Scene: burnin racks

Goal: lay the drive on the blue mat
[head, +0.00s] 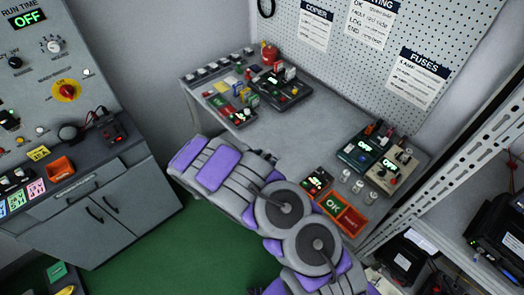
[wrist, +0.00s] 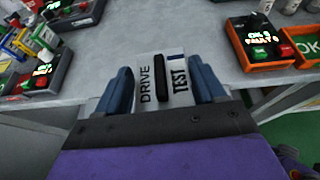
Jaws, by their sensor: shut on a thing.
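The drive (wrist: 148,92) is a pale block with the words DRIVE and TEST and a dark strip down its middle. My gripper (wrist: 160,66) is shut on it, with a blue finger on each side in the wrist view. The drive is over or at the front edge of the grey bench top (wrist: 200,35); I cannot tell whether it touches. In the head view my arm reaches across the bench's front, and the drive is hidden there. I cannot make out a blue mat in either view.
Devices with coloured buttons (head: 278,88) stand at the bench's back left. More testers (head: 365,150) and an orange OK box (head: 340,213) stand at its right. The bench middle (head: 290,135) is clear. A grey control cabinet (head: 105,215) is at left, a rack (head: 445,160) at right.

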